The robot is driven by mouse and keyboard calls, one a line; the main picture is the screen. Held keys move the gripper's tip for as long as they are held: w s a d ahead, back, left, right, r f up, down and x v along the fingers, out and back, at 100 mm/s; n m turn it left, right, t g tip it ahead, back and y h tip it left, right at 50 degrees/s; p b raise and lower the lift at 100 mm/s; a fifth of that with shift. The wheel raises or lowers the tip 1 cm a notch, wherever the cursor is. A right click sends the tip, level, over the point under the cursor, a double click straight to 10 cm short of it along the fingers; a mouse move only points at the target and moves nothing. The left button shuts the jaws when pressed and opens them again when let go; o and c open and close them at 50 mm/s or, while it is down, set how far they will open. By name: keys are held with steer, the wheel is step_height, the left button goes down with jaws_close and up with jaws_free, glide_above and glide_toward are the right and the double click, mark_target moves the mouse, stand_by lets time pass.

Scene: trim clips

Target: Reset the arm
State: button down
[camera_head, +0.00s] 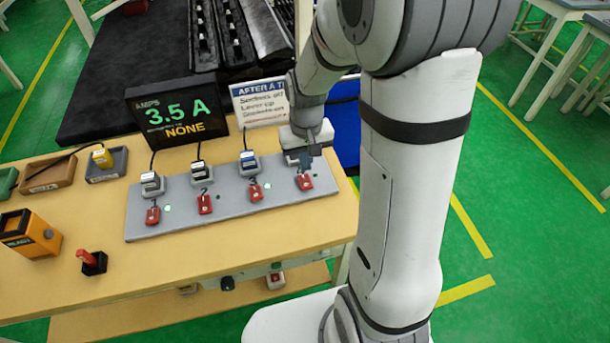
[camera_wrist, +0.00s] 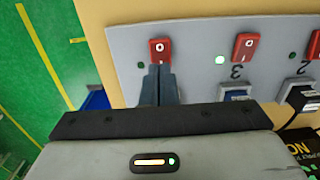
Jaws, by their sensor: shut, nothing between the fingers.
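My gripper (camera_head: 305,158) is over the right end of the grey switch panel (camera_head: 235,213) on the table. In the wrist view its fingers (camera_wrist: 160,72) are together and empty, with their tips at the lower edge of a red rocker switch (camera_wrist: 160,46) marked O. I cannot tell whether they touch it. The same rightmost switch (camera_head: 305,182) shows in the head view just below the gripper. The neighbouring red switch (camera_wrist: 245,46) is marked I and has a bright green light beside it. The socket behind the rightmost switch is largely hidden by my gripper.
A display (camera_head: 177,113) reads 3.5 A and NONE behind the panel, next to a sign (camera_head: 258,102). Plugs with black cables stand in the other sockets. An orange box (camera_head: 28,234), a red-handled lever (camera_head: 92,262) and small trays (camera_head: 48,174) are at left.

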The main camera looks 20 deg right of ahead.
steer(key=shift+r, duration=0.6)
steer(key=s+r+t, duration=0.3)
steer(key=s+r, duration=1)
steer(key=s, duration=0.1)
steer(key=shift+s+r, duration=0.25)
steer(key=shift+r, duration=0.15)
steer(key=shift+w, duration=0.1)
steer(key=w+f+g+b, duration=0.1)
steer(key=w+f+g, duration=0.2)
steer(key=w, duration=1.4)
step_height(320, 180, down, 4)
steer(key=shift+r, duration=0.15)
